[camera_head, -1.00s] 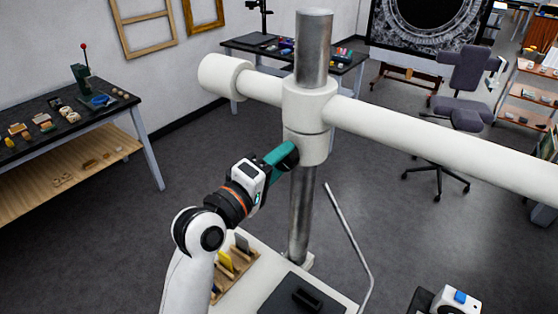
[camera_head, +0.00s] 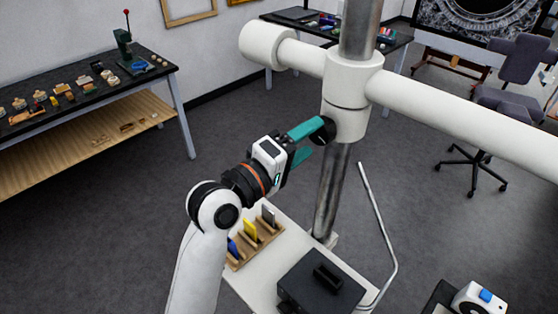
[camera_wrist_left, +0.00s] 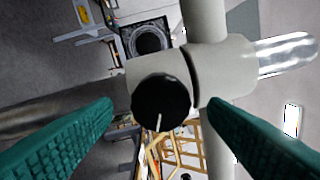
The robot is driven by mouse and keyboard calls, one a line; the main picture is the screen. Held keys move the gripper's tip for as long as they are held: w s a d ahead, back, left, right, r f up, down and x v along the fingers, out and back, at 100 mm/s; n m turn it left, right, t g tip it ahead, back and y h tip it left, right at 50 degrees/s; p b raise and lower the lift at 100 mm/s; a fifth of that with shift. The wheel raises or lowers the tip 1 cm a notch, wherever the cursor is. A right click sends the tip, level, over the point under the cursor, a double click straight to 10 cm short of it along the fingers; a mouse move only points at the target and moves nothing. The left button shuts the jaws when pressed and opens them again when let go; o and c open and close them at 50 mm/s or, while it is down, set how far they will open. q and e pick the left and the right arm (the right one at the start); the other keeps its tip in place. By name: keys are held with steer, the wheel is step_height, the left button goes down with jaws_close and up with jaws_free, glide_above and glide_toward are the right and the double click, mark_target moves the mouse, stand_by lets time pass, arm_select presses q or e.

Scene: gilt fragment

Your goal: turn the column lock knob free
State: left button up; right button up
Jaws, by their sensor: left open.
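The column lock knob is a black round knob (camera_head: 322,130) with a white line, on the white collar (camera_head: 350,92) around the metal column (camera_head: 332,190). In the left wrist view the knob (camera_wrist_left: 161,101) is central, its white line pointing down. My left gripper (camera_head: 312,142) is open, with its teal fingers close to the knob in the head view. In the left wrist view the left fingertips (camera_wrist_left: 161,104) lie on either side of the knob, with visible gaps at both sides. Whether they reach around it in depth I cannot tell. My right gripper is not in view.
A thick white horizontal arm (camera_head: 460,112) runs through the collar. Below is a white base (camera_head: 262,262) with a wooden rack (camera_head: 258,243) and a black box (camera_head: 322,282). A thin bent metal rod (camera_head: 378,215) stands right of the column.

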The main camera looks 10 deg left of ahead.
arm_select(q)
steer(key=v, duration=0.9)
